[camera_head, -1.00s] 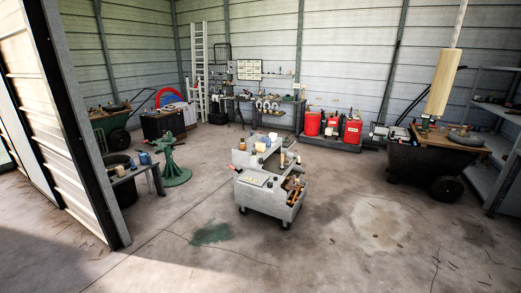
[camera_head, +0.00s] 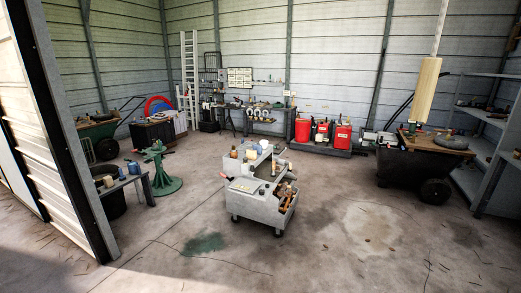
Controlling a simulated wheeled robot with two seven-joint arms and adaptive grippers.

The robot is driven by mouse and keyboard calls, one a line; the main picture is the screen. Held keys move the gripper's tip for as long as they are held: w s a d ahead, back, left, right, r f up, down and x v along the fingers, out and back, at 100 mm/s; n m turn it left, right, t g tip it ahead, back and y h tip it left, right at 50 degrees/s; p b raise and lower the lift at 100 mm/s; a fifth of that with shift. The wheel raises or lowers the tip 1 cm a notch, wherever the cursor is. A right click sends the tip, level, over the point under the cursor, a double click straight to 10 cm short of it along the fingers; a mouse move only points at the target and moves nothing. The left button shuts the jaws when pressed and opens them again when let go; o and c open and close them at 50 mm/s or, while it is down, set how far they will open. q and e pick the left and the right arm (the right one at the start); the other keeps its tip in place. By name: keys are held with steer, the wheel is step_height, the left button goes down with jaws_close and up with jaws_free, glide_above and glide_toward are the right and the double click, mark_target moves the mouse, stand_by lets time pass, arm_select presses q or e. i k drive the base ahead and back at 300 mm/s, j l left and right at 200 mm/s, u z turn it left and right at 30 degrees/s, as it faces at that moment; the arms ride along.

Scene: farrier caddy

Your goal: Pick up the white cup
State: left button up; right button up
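No white cup can be made out for certain at this distance. A small pale object (camera_head: 252,155) stands on the top of the grey wheeled caddy (camera_head: 251,207) in the middle of the floor, with other small items beside it. Another small pale object (camera_head: 108,181) stands on the low table (camera_head: 136,181) at the left, near a blue item (camera_head: 134,167). Either is too small to identify. Neither of my grippers is in view.
A green stand (camera_head: 160,178) is between the low table and the caddy. Red cans (camera_head: 342,138) stand at the back wall. A black cart (camera_head: 405,172) and metal shelves (camera_head: 484,165) are at the right. The floor in front of the caddy is clear.

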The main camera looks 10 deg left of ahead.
mark_target(264, 145)
steer(key=i+j+u, duration=0.35)
steer(key=i, duration=0.3)
steer(key=i+j+u, duration=0.4)
steer(key=i, duration=0.25)
steer(key=i+l+u, duration=0.1)
steer(key=i+u, duration=0.25)
steer(key=i, duration=0.3)
steer(key=i+l+u, duration=0.1)
steer(key=i+u, duration=0.15)
steer(key=i, duration=0.8)
steer(key=i+u, duration=0.1)
steer(key=i, duration=0.8)
steer(key=i+j+z, duration=0.1)
steer(key=i+z, duration=0.2)
steer(key=i+j+z, duration=0.15)
steer(key=i+z, duration=0.15)
steer(key=i, duration=0.15)
steer(key=i+z, duration=0.25)
steer(key=z, duration=0.2)
steer(key=i+j+z, duration=0.2)
steer(key=z, duration=0.25)
steer(key=i+j+z, duration=0.15)
steer(key=z, duration=0.3)
steer(key=i+j+z, duration=0.15)
steer(key=j+z, duration=0.3)
steer(key=l, duration=0.1)
